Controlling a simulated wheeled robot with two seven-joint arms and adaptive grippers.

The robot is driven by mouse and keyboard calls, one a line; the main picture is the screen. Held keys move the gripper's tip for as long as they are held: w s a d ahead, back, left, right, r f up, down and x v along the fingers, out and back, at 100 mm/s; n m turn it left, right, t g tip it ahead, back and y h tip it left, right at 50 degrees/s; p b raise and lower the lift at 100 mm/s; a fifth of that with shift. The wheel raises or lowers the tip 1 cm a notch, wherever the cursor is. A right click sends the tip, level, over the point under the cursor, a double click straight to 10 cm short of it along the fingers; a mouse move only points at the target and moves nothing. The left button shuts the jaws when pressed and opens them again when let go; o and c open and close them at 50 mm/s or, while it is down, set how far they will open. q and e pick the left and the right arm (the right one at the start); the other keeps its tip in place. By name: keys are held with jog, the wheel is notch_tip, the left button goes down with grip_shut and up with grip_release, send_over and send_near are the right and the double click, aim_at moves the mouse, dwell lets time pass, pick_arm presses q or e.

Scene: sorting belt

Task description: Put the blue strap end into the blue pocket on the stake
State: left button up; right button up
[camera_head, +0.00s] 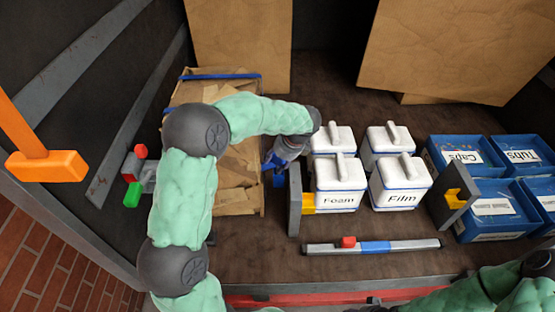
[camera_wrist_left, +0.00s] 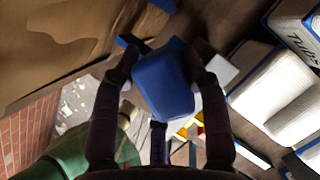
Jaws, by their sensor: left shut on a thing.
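My left gripper (camera_head: 280,160) is shut on the blue strap end (camera_wrist_left: 165,82), which shows as a blue block between the two dark fingers in the left wrist view. In the head view, blue (camera_head: 278,180) shows just below this gripper, close to the left side of a grey upright stake (camera_head: 294,205). A yellow pocket (camera_head: 309,203) sits on the stake's right side. I cannot tell the blue pocket apart from the strap end here, nor whether they touch. My right arm enters at the lower right; its gripper is not seen.
A carton of brown cardboard (camera_head: 237,200) with a blue strap (camera_head: 220,77) stands left of the stake. White lidded boxes (camera_head: 337,180) stand close on its right. A bar with a red slider (camera_head: 348,242) lies in front. Blue bins (camera_head: 480,226) stand at the right.

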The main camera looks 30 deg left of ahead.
pick_arm(q)
jog(key=shift+f+b, duration=0.9)
jog(key=shift+f, duration=0.7)
jog(key=shift+s+d+f, duration=0.1)
jog(key=shift+f, duration=0.15)
jog(key=o, duration=1.2)
jog(key=shift+o, duration=1)
jog(key=shift+r, duration=0.1)
jog(key=v, duration=1.2)
